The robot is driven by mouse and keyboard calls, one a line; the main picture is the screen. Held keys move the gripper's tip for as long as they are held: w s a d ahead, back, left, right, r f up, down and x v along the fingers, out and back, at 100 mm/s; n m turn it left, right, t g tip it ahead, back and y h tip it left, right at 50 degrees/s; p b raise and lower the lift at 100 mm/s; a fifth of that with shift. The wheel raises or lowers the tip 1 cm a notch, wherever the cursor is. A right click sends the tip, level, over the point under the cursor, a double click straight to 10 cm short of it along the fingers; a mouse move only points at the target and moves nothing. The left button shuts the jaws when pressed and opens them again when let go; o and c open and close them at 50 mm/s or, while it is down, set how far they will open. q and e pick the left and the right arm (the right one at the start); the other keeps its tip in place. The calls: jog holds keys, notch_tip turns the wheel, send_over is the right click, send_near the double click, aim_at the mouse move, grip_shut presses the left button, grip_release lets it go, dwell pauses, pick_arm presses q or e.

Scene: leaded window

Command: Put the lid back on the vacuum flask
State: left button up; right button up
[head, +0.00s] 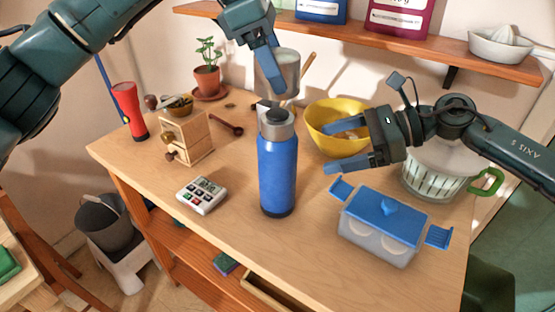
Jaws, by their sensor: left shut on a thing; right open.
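The vacuum flask (277,172) is blue with a steel neck and a dark stopper on top. It stands upright on the wooden table in the middle of the head view. The lid, a silver cup (287,62), is held by my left gripper (279,82), which is shut on it above the flask. The lid appears clear of the flask's top; its exact distance behind or over it is hard to tell. One finger hides part of the lid. My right gripper (328,147) is open and empty, to the right of the flask, its fingers pointing left towards it.
A yellow bowl (322,118) stands behind my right gripper. A shelf (340,34) runs above.

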aim_at(277, 159)
pick_arm(q)
jog(key=shift+w, duration=0.15)
pick_arm(e)
jog(key=shift+w+d, duration=0.1)
jog(key=shift+w, duration=0.05)
jog(key=x, duration=1.2)
jog(key=c, duration=1.5)
pick_arm(q)
jog(key=shift+f, duration=2.45)
pick_arm(e)
jog(key=shift+o, duration=0.2)
